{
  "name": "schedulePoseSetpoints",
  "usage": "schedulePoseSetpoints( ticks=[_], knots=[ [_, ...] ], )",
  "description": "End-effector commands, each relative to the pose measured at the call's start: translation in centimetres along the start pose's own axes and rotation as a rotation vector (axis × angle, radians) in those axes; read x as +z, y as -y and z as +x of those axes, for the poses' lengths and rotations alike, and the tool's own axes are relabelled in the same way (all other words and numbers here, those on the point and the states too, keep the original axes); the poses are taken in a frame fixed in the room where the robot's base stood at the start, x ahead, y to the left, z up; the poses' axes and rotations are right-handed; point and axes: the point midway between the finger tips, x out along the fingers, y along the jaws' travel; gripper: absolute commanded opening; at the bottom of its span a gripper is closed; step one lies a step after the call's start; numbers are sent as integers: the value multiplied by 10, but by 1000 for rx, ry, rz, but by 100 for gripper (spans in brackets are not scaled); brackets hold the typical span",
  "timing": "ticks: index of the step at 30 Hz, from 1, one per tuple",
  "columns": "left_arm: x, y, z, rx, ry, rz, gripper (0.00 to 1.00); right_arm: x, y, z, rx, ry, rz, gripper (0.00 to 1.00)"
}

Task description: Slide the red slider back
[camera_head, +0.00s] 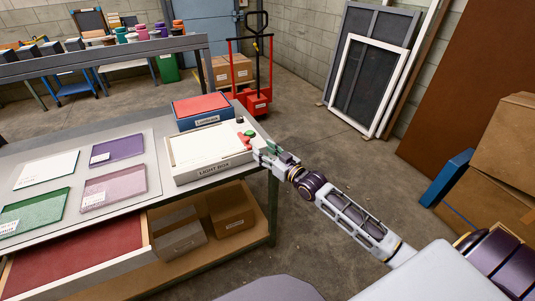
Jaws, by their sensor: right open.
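A small red slider (244,142) sits on the top right end of the white light box (205,168). A dark green knob (249,133) is close beside it. The light box stands on the grey table near its right edge. My right gripper (262,152) is open, just right of the red slider at the box's right end. Whether its fingers touch the slider is too small to tell. My left gripper is not in view.
A blue box with a red top (201,106) stands behind the light box. Coloured sheets, including a purple one (118,149), lie on the table's left part. An open red-lined drawer (80,255) juts out in front. The floor right of the table is clear.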

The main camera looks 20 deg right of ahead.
Motion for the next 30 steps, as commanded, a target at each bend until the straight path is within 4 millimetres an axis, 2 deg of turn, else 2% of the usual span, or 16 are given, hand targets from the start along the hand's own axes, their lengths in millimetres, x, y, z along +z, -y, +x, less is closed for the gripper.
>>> schedulePoseSetpoints(
  ticks=[9, 30],
  knots=[
    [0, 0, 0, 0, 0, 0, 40, 0, 0, -12, 0, 0, -1, 49],
    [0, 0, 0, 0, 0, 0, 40, 3, 3, -14, -1, 15, 1, 49]
  ],
)
